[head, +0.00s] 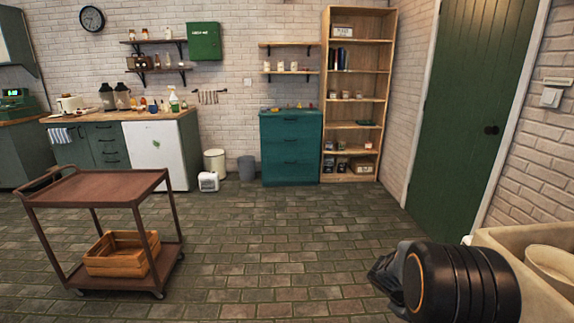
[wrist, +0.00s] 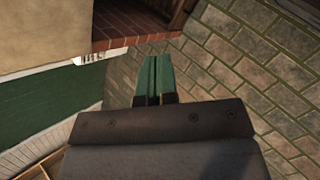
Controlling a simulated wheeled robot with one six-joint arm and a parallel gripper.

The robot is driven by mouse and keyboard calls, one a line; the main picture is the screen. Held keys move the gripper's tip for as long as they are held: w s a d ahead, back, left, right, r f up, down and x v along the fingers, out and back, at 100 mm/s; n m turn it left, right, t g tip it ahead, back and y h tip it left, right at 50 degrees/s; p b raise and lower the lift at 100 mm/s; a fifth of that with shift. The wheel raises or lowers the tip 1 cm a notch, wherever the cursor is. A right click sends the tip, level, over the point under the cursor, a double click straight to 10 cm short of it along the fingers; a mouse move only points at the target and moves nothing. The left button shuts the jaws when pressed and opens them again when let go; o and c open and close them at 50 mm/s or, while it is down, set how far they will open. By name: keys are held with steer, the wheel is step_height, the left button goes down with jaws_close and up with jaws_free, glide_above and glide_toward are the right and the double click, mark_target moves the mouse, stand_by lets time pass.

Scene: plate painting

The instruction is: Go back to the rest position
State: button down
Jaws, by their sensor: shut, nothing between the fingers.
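My gripper (wrist: 157,62) shows in the wrist view with its two green fingers together and nothing between them. In the head view, my dark arm end (head: 385,275) reaches in at the lower right, above the brick floor and beside a pale sink-like basin. The fingers cannot be made out clearly in the head view. No object is held.
A brown trolley (head: 100,188) with a wooden crate (head: 120,262) on its lower shelf stands at the left. A pale basin (head: 490,238) is close at the lower right. A teal cabinet (head: 290,148), a wooden shelf (head: 326,60) and a green door (head: 465,110) stand farther back. The middle floor is clear.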

steer(key=s+a+r+m+t+y+p, duration=0.1)
steer(key=s+a+r+m+y+p, duration=0.1)
steer(key=a+r+p, duration=0.3)
steer(key=s+a+r+m+t+y+p, duration=0.2)
steer(key=s+a+r+p, duration=0.3)
steer(key=a+r, duration=0.4)
steer(key=s+a+r+m+t+y+p, duration=0.1)
steer(key=s+a+r+y+p, duration=0.3)
steer(key=a+r, duration=0.4)
step_height(320, 180, up, 7)
steer(key=shift+s+r+m+t+p, duration=0.2)
steer(key=shift+m+t+p, duration=0.25)
steer(key=shift+t, duration=0.25)
